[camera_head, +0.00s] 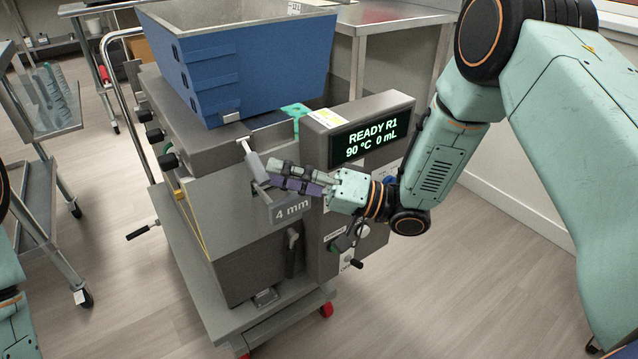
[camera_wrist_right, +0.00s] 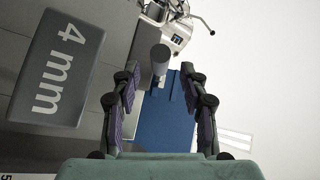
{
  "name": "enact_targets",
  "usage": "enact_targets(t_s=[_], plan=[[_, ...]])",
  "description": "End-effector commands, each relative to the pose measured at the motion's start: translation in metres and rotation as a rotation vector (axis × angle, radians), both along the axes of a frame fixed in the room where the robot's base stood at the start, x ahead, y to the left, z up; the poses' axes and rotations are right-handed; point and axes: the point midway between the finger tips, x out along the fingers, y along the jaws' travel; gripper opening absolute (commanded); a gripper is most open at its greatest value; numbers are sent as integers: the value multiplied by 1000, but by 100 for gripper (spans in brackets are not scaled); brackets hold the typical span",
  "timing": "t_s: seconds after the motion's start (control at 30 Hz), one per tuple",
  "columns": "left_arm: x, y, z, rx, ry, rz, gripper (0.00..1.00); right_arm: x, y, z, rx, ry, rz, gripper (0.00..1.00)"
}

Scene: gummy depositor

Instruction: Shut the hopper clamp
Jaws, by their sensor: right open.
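The blue hopper (camera_head: 245,65) sits on top of the grey depositor (camera_head: 205,165). The hopper clamp (camera_head: 254,162) is a pale grey lever on the machine's front, below the hopper, slanting down and to the right from its pivot. My right gripper (camera_head: 271,175) is open, its fingertips close to the lever's lower end. In the right wrist view the lever's rounded grey end (camera_wrist_right: 160,59) shows between the open fingers (camera_wrist_right: 159,75), with gaps on both sides. The blue hopper (camera_wrist_right: 165,115) lies behind it. My left gripper is out of view.
A grey "4 mm" plate (camera_head: 291,209) is just below my right fingers; it also shows in the right wrist view (camera_wrist_right: 58,70). A steel cart (camera_head: 45,190) stands at left.

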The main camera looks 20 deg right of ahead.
Motion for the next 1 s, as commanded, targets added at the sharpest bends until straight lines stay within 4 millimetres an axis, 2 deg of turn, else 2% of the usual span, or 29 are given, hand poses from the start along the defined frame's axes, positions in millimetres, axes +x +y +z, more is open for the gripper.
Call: enact_targets(t_s=[0.2, 0.43, 0.6, 0.9, 1.0], plan=[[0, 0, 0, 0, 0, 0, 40, -14, -34, -9, 1, 1, -5, 44], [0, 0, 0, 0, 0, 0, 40, -26, -59, -15, 1, 0, -3, 44], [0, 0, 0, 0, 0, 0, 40, -31, -67, -18, -1, 0, -1, 44], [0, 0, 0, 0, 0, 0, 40, -31, -68, -18, -1, -1, 1, 44], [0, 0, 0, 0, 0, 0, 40, -31, -68, -18, -1, -1, 1, 35]])
